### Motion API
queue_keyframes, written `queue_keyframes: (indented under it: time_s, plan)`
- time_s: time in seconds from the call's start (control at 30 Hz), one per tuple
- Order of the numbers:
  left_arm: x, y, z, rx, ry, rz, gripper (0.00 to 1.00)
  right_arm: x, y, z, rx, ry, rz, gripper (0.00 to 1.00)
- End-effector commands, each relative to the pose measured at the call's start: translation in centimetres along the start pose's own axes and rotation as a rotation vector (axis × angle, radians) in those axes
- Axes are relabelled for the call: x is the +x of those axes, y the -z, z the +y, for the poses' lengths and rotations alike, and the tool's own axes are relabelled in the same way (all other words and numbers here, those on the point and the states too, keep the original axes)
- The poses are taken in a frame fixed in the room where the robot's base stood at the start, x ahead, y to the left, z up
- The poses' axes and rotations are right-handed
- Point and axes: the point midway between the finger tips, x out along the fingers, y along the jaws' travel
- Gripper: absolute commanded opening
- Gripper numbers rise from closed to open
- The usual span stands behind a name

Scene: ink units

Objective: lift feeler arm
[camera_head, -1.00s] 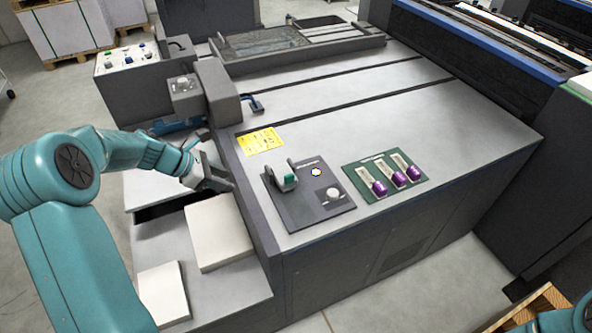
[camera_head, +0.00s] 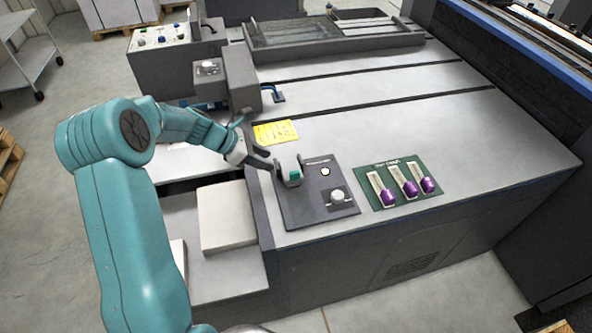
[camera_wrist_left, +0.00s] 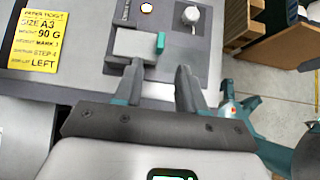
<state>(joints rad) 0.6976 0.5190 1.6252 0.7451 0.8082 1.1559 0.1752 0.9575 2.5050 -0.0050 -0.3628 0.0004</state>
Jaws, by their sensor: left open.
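A grey lever with a green end (camera_head: 293,172) stands on the dark control panel (camera_head: 305,212) at the machine's near corner. In the left wrist view the lever (camera_wrist_left: 135,45) lies just beyond my fingers, its green end between their lines. My left gripper (camera_head: 268,158) is open and empty beside the lever, on its left; its fingers (camera_wrist_left: 158,82) are apart and point at it. Contact is not visible. A grey block with a small blue hooked arm (camera_head: 272,93) is farther back. I cannot tell which part is the feeler arm. My right gripper is out of view.
The panel also has a lit button (camera_head: 325,171) and a round knob (camera_head: 337,196). A yellow card (camera_head: 276,132) lies behind it. A green plate (camera_head: 400,184) with purple-ended pieces is to the right. A pale stack (camera_head: 227,218) sits lower left.

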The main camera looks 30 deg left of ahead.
Motion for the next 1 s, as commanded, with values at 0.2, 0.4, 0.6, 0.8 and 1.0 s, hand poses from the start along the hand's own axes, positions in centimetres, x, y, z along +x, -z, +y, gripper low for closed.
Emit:
queue_keyframes:
  time_s: [0.2, 0.4, 0.6, 0.8, 1.0]
  plan:
    - [5.4, -0.1, -0.2, 0.000, 0.006, 0.000, 0.40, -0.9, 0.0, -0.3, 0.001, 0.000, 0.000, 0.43]
    - [9.5, -0.2, -0.1, 0.001, 0.004, 0.001, 0.40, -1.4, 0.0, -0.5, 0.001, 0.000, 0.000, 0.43]
    - [11.8, -0.3, -0.1, 0.002, 0.002, 0.000, 0.40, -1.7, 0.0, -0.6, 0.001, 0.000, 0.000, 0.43]
    - [12.2, -0.3, -0.1, 0.002, 0.001, 0.000, 0.40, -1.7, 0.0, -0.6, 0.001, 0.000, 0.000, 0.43]
    - [12.2, -0.3, -0.1, 0.002, 0.001, 0.000, 0.18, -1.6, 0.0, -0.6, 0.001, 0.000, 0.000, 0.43]
